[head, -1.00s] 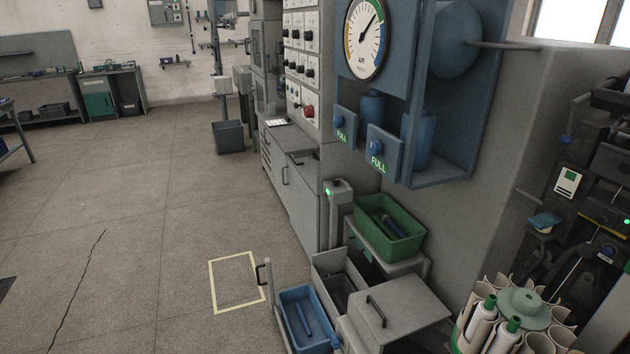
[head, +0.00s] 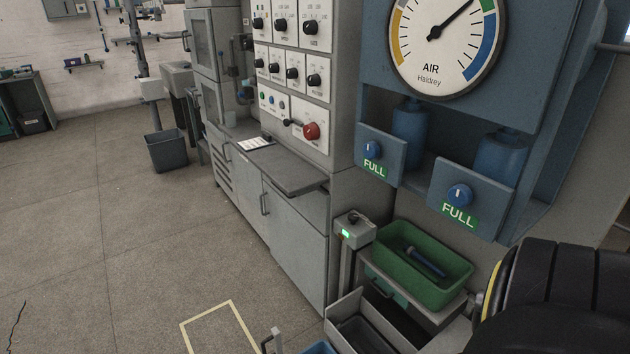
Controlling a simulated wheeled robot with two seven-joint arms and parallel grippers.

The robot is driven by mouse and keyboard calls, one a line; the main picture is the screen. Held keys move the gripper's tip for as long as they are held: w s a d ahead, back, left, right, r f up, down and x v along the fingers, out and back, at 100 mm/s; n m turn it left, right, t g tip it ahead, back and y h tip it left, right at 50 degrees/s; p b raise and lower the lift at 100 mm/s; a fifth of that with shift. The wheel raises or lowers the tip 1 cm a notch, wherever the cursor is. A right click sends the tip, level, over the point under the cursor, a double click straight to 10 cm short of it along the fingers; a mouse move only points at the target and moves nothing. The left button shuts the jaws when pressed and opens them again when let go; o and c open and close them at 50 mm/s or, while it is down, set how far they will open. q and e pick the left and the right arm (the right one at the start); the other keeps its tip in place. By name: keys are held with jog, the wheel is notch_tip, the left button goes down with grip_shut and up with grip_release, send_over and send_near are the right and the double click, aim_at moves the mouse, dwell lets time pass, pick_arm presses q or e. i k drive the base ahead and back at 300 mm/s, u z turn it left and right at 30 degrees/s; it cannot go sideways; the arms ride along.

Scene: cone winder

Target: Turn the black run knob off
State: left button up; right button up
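Several black knobs sit in rows on the white control panels (head: 317,50) of the grey cabinet. A separate small grey post box (head: 355,233) has a black knob (head: 354,216) on top and a lit green lamp (head: 345,234) on its front. No label reading "run" is legible, so I cannot tell for certain which knob is the run knob. Neither of my grippers is in view.
Blue valve knobs (head: 460,194) sit above green FULL labels under the air gauge (head: 445,40). A green bin (head: 440,290) stands beside the post. A large black rounded shape fills the lower right.

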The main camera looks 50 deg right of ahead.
aim_at(352, 218)
jog(key=z, duration=0.1)
jog(key=i, duration=2)
jog(key=z, duration=1)
jog(key=i, duration=1.35)
jog(key=z, duration=1.3)
